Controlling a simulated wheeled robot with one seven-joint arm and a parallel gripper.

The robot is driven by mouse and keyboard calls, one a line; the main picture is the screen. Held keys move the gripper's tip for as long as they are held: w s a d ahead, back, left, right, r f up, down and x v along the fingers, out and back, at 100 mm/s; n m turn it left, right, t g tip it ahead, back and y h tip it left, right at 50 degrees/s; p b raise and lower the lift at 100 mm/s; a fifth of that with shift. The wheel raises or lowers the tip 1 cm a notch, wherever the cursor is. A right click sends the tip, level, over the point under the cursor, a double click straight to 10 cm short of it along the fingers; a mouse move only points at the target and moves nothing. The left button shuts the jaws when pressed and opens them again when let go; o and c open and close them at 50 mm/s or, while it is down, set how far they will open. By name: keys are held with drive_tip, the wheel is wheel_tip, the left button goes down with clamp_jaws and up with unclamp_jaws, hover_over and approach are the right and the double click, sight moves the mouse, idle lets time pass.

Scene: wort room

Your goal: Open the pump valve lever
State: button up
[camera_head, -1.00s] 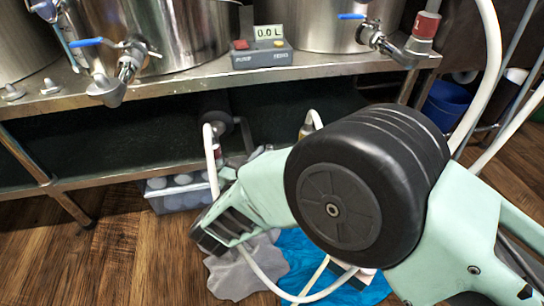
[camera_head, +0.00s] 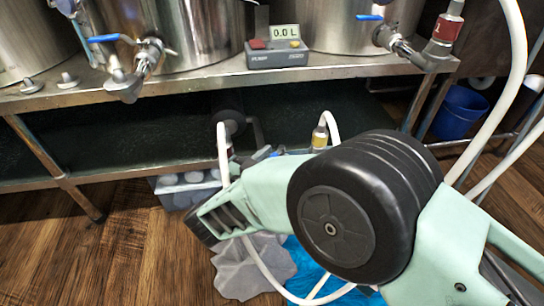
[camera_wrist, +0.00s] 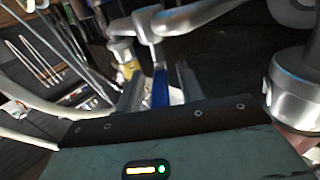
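A blue lever (camera_wrist: 160,88) hangs below a metal valve body (camera_wrist: 148,24) in the wrist view. My gripper (camera_wrist: 158,92) has one finger on each side of the lever. The fingers stand apart, and I cannot tell whether either touches it. In the head view my arm hides most of the gripper and the lever. The dark round pump body (camera_head: 230,121) shows under the steel table, behind my arm. A yellow-banded hose fitting (camera_head: 320,138) stands right of it and also shows in the wrist view (camera_wrist: 122,52).
The steel table (camera_head: 215,84) carries kettles with blue-handled valves and a grey pump control box (camera_head: 277,54) reading 0.0 L. White hoses run beside my arm.

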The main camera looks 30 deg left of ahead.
drive_tip(key=shift+r, duration=0.1)
drive_tip(key=shift+s+a, duration=0.1)
drive_tip(key=shift+s, duration=0.15)
drive_tip(key=s+a+p, duration=0.1)
drive_tip(key=s+p, duration=0.5)
drive_tip(key=s, duration=1)
drive_tip(key=shift+s+a, duration=0.4)
